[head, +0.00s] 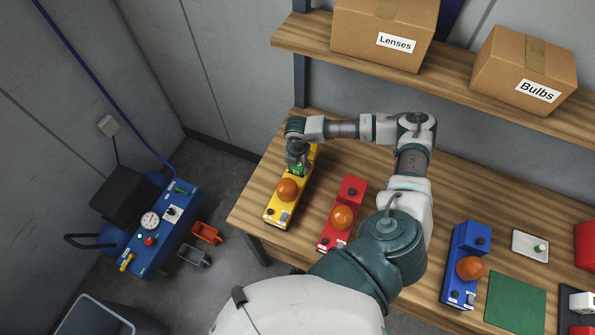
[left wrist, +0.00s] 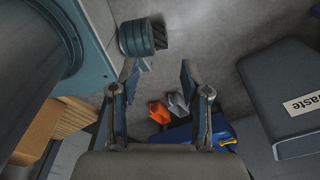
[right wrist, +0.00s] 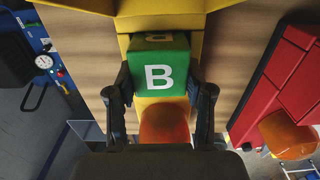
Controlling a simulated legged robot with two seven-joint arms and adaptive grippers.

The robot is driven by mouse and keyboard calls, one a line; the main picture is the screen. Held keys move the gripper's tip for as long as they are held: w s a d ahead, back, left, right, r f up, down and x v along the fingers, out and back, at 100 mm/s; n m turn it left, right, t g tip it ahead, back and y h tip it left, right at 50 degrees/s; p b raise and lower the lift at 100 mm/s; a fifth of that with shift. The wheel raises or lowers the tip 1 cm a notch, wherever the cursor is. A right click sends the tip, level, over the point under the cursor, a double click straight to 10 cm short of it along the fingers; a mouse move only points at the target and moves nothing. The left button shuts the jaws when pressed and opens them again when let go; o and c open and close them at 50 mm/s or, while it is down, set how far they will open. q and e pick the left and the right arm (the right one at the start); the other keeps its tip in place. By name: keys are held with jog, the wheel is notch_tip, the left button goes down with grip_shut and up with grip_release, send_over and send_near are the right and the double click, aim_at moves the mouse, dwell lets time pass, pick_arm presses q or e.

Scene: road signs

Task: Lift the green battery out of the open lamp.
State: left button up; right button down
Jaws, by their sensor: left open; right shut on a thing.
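The yellow lamp (head: 276,210) stands on the bench, with an orange dome (head: 288,190) on its near part. My right gripper (head: 298,163) is over its far end. In the right wrist view the green battery (right wrist: 159,70), marked with a white B, sits between the fingers of my right gripper (right wrist: 160,98), which is shut on it. The yellow lamp (right wrist: 190,20) shows around it. How far the battery stands out of the lamp is hard to tell. My left gripper (left wrist: 160,82) is open and empty above the floor, outside the head view.
A red lamp (head: 328,240) stands close to the right of the yellow one. A blue lamp (head: 456,285), a green mat (head: 515,303) and a small tray (head: 530,240) are farther right. A shelf (head: 460,75) with two boxes overhangs the back. A blue tester (head: 165,228) stands left of the bench.

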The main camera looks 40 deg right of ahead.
jog(key=shift+s+a+f, duration=0.15)
jog(key=shift+a, duration=0.75)
jog(key=shift+r, duration=0.35)
jog(key=r, duration=0.1)
jog(key=d+r, duration=0.1)
jog(key=r+b, duration=0.1)
jog(key=r, duration=0.1)
jog(key=shift+w+d, duration=0.15)
jog(key=shift+w, duration=0.1)
jog(key=r, duration=0.4)
jog(key=shift+a+r+b, duration=0.25)
jog(key=shift+r+b, duration=0.05)
jog(key=shift+b, duration=0.1)
jog(key=shift+a+r, duration=0.25)
jog(key=shift+r, duration=0.25)
pick_arm(q)
jog(key=a+f, duration=0.2)
jog(key=shift+a+f, duration=0.1)
jog(key=shift+a, duration=0.2)
pick_arm(e)
jog(key=shift+d, duration=0.1)
